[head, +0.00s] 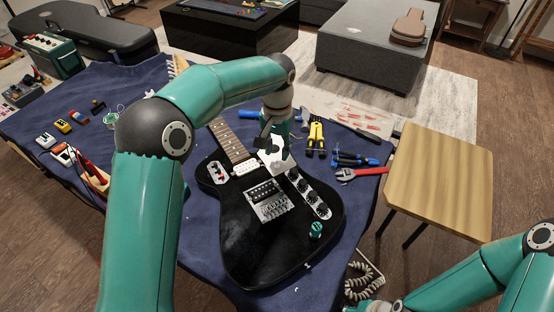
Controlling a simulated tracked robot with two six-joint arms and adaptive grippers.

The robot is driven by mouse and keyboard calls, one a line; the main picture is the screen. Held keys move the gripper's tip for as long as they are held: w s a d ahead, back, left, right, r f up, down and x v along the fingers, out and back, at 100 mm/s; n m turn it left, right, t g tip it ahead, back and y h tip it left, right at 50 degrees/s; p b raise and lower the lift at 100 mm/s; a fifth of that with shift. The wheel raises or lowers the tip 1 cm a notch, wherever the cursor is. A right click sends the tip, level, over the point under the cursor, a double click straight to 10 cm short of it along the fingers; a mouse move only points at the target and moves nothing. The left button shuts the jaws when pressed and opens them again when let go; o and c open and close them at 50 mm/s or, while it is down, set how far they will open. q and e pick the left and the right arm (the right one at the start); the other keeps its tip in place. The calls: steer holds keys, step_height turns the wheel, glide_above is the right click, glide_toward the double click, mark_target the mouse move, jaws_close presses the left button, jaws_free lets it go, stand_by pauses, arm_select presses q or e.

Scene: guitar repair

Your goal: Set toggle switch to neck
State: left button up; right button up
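A black electric guitar (240,240) lies on the blue cloth, its neck (228,140) pointing up and left. A small silver plate (217,172) with small dark and red details sits on its upper left body; it looks like the toggle switch plate, but the lever position is too small to tell. My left gripper (267,142) is over the white pickguard (276,158), to the right of the neck and apart from the silver plate. Its dark fingers are small and partly hidden by my arm, so its opening is unclear. My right arm shows at bottom right; its gripper is not visible.
The metal bridge (270,206) and a control plate (309,195) with black knobs are on the guitar. Pliers (315,136) and a red wrench (362,173) lie to the right. Small pedals (62,127) are at left. A wooden stool (440,180) stands at right.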

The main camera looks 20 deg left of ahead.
mark_target(277, 163)
arm_select(q)
steer(key=shift+f, duration=2.15)
steer(key=shift+c, duration=0.3)
jaws_close()
steer(key=shift+r, duration=0.1)
